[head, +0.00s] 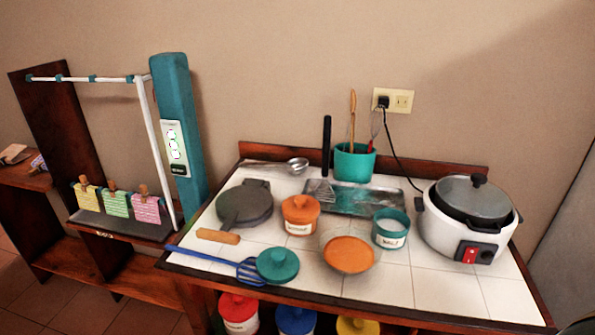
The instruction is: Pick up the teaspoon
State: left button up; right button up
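No spoon is plainly recognisable as a teaspoon. A metal utensil with a round bowl (298,165) lies at the back left of the white tiled counter (440,293), its thin handle pointing left; it looks like a ladle or spoon. Something small and dark lies on the left part of the metal tray (365,203), too small to make out. A teal holder (354,164) behind the tray has several utensils standing in it; their lower ends are hidden. Neither of my grippers is in view.
The counter also bears a dark round pan (245,206), orange jar (300,216), teal jar (390,230), bowl of orange contents (349,254), teal lid (278,265), blue utensil (215,258) and plugged-in rice cooker (450,230). Its front right is clear. A rack (125,230) stands left.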

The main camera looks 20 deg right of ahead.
aim_at(388, 203)
jog(key=l+z, duration=0.1)
jog(key=z, duration=0.25)
jog(key=l+z, duration=0.1)
jog(key=z, duration=0.3)
jog(key=i+z, duration=0.1)
jog(key=z, duration=0.25)
